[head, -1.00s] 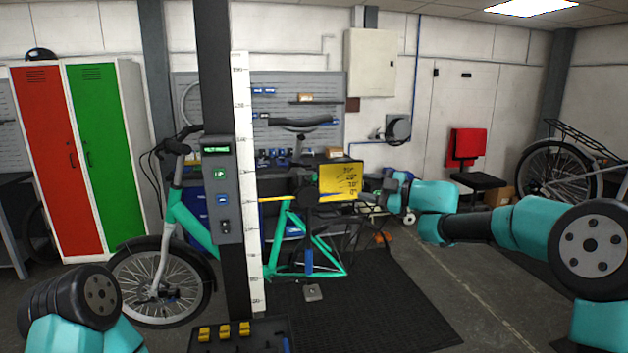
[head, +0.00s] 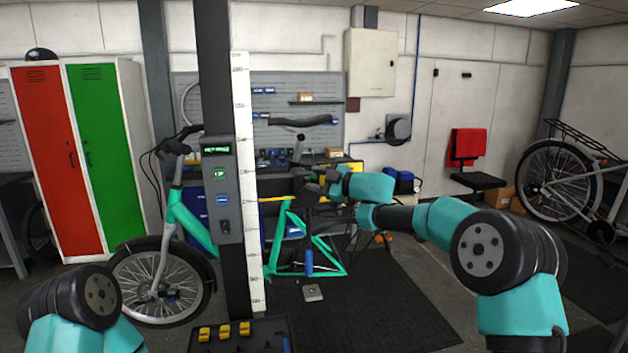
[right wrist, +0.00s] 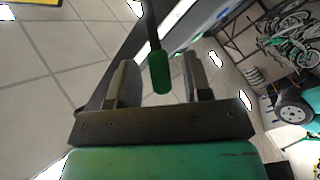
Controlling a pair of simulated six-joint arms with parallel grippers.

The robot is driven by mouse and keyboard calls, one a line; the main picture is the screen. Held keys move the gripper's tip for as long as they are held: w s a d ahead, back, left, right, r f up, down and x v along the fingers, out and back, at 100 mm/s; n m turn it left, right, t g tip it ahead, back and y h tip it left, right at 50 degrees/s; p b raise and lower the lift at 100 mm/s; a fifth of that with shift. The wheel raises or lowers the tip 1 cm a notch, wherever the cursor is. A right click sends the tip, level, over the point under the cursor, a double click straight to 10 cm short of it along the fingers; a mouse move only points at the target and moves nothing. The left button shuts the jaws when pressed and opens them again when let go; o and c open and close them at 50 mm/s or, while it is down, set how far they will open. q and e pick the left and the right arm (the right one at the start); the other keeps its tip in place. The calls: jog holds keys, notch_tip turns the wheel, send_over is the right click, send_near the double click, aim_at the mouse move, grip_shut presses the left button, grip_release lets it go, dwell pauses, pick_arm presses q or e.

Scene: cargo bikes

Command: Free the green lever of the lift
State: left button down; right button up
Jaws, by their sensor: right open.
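The green lever (right wrist: 159,72) hangs on a dark rod in the right wrist view. Its green grip shows between the two fingers of my right gripper (right wrist: 160,82). The fingers are open, with a gap on both sides of the grip. In the head view my right gripper (head: 318,188) is at the frame clamp beside the lift column (head: 213,85); I cannot make out the green lever there. The lift's control box (head: 222,190) has a lit green display. My left arm shows at the lower left, but its gripper is outside the picture.
A teal bike (head: 180,215) stands behind the column. A white measuring scale (head: 245,130) runs up beside it. A dark tray (head: 262,336) with several yellow pieces is in front. The dark floor mat (head: 375,305) is largely clear.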

jog(key=shift+w+a, duration=0.25)
jog(key=shift+a, duration=0.15)
grip_shut()
dwell(0.4)
